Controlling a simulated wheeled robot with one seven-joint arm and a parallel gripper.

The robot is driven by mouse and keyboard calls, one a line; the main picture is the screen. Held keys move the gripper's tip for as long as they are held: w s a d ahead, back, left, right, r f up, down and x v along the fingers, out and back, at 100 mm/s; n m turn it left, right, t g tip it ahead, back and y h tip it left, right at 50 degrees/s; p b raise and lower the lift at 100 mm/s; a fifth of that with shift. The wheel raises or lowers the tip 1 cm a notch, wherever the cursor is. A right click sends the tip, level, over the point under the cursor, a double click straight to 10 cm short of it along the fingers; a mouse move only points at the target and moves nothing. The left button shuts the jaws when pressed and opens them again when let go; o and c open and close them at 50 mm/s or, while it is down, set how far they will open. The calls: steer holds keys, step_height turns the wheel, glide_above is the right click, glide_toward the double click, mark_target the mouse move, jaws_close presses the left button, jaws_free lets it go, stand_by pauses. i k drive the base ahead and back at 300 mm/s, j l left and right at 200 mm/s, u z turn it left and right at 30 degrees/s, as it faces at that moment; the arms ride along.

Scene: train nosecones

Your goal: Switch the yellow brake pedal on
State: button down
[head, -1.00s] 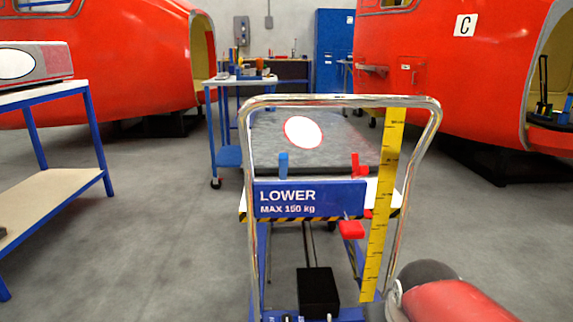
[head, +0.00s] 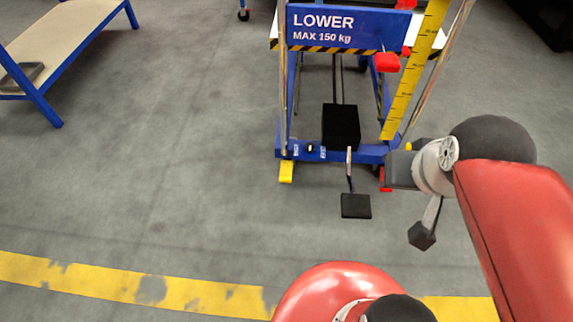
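A yellow pedal (head: 286,172) sticks out at the left front foot of the blue lift cart (head: 300,152), close to the floor. Another small yellow piece (head: 411,146) shows at the cart's right front corner, partly hidden by my arm; I cannot tell if it is a pedal. A red piece (head: 385,181) is just below it. My gripper (head: 405,190) is at the right, in front of the cart's right front corner in the picture and well right of the left yellow pedal. I see nothing held in it, and its opening is unclear.
A black foot pedal (head: 356,205) juts forward from the cart's middle, below a black box (head: 341,127). A red lever (head: 386,62) hangs below the blue LOWER sign (head: 345,28). A blue-framed shelf (head: 62,45) stands at left. The grey floor left of the cart is clear.

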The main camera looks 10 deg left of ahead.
mark_target(285, 173)
steer(key=i+l, duration=0.15)
steer(key=l, duration=0.2)
steer(key=i+l, duration=0.1)
steer(key=l, duration=0.25)
steer(key=i+l, duration=0.15)
steer(key=l, duration=0.2)
steer(key=i+l, duration=0.1)
steer(key=l, duration=0.25)
steer(key=i+l, duration=0.15)
steer(key=l, duration=0.2)
steer(key=u, duration=1.95)
steer(key=i+l, duration=0.15)
steer(key=i, duration=0.35)
